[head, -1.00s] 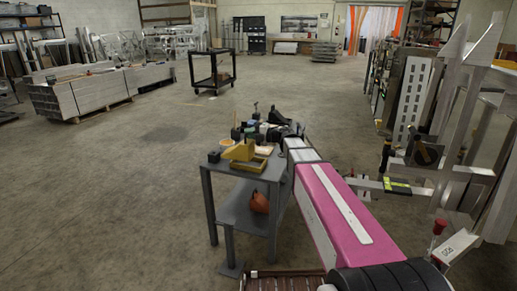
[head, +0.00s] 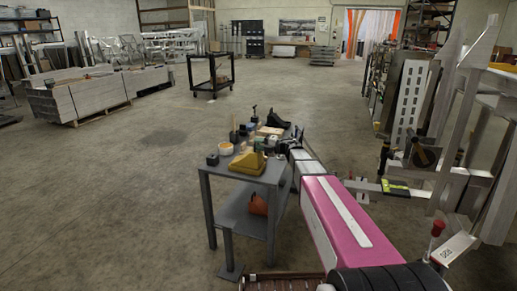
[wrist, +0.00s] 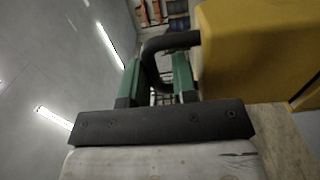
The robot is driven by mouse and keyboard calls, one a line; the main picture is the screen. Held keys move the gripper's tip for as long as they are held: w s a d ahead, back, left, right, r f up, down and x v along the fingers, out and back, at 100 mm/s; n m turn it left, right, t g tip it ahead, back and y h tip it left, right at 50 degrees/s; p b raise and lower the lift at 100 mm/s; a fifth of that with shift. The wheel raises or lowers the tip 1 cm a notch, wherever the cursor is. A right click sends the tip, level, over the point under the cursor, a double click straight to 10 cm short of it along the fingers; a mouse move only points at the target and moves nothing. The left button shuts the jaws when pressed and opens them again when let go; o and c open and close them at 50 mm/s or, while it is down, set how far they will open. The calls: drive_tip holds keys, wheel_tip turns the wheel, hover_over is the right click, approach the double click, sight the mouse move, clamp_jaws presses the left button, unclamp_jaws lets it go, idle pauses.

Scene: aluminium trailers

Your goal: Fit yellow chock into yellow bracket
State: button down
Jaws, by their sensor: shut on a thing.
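The yellow chock (head: 249,158) is at the front of the grey side table, over the place of the yellow bracket (head: 240,169). The two merge into one yellow mass, and I cannot tell whether the chock is fully seated. In the wrist view the chock (wrist: 250,50) fills the upper right, with a black curved handle (wrist: 170,42) on its side. My gripper (wrist: 157,72), with green finger pads, is shut on this handle. A yellow edge at the lower right may be the bracket. The fingers are not clearly visible in the head view.
The grey table (head: 216,172) also bears a yellow-orange roll (head: 226,149), a small black block (head: 212,160) and several tools behind. An orange item (head: 258,205) lies on its lower shelf. Metal racks stand right; open floor lies left.

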drive_tip(key=c, duration=1.2)
unclamp_jaws()
wheel_tip(320, 180, down, 2)
drive_tip(key=shift+s+d+f+h, duration=0.1)
drive_tip(key=shift+d+h, duration=0.05)
drive_tip(key=shift+h, duration=0.25)
drive_tip(key=s+d+f+m+t+h, duration=0.1)
drive_tip(key=s+d+m+t+h, duration=0.1)
drive_tip(key=d+m+t+h, duration=0.6)
drive_tip(key=s+d+f+m+t+h, duration=0.1)
drive_tip(key=d+m+t+h, duration=0.1)
drive_tip(key=d+m+h, duration=0.8)
drive_tip(key=s+d+f+m+g+h, duration=0.1)
drive_tip(key=s+d+f+m+g, duration=0.4)
drive_tip(key=s+f+m+g, duration=0.7)
drive_tip(key=s+a+f+g+y, duration=0.1)
drive_tip(key=s+a, duration=0.1)
drive_tip(key=s, duration=0.3)
drive_tip(key=s+a+f+m+g+y, duration=0.1)
drive_tip(key=s+g, duration=0.1)
drive_tip(key=s, duration=0.4)
drive_tip(key=s+a+f+g+y, duration=0.1)
drive_tip(key=s+a+f, duration=0.1)
drive_tip(key=s, duration=0.3)
drive_tip(key=shift+s+a+m, duration=0.25)
drive_tip(key=shift+a+m, duration=0.05)
drive_tip(key=shift+a, duration=0.05)
